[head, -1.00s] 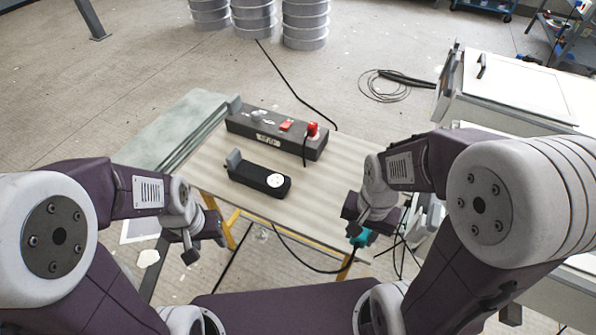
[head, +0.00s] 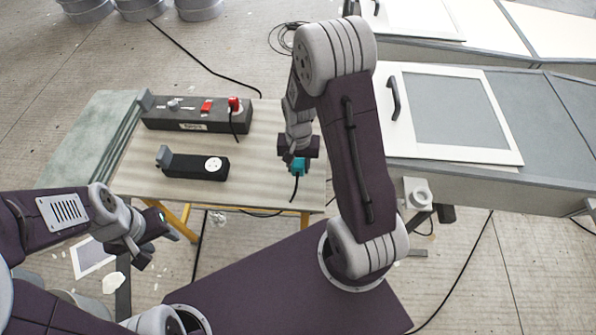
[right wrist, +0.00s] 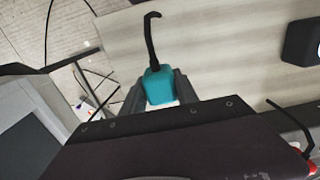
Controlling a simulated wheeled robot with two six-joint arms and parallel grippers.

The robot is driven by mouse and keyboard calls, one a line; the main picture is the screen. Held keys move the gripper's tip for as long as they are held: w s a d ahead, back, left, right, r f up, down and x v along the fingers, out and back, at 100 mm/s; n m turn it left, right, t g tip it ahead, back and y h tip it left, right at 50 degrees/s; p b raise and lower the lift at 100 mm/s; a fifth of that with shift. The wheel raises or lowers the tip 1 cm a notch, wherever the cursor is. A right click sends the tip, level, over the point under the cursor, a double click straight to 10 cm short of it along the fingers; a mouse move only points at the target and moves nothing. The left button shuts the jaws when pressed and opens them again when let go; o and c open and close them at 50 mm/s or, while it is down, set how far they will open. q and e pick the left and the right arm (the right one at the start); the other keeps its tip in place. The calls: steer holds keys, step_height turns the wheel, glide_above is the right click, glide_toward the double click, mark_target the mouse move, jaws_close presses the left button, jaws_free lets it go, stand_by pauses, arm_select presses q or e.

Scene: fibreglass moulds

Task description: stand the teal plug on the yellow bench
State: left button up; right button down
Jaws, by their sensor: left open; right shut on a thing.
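The teal plug (head: 299,166) is in my right gripper (head: 298,160), over the right part of the yellow bench (head: 265,185). The bench has a pale top and yellow legs. In the right wrist view the plug (right wrist: 158,86) sits between the two grey fingers of the right gripper (right wrist: 155,92), with a short black cable sticking out from it. I cannot tell whether the plug touches the bench top. My left gripper (head: 155,245) is open and empty, in front of the bench's left side and away from the plug.
A long dark power strip (head: 195,116) with a red plug (head: 234,103) lies at the back of the bench. A shorter black socket block (head: 195,167) with a white round outlet lies left of the teal plug. A grey cabinet with a white-framed lid (head: 455,110) stands to the right.

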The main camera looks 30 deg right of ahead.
mark_target(298, 173)
step_height(298, 173, down, 4)
steer(key=shift+r+b, duration=0.1)
steer(key=shift+b, duration=0.35)
steer(key=shift+w, duration=0.1)
steer(key=shift+f, duration=0.2)
steer(key=c, duration=0.9)
jaws_free()
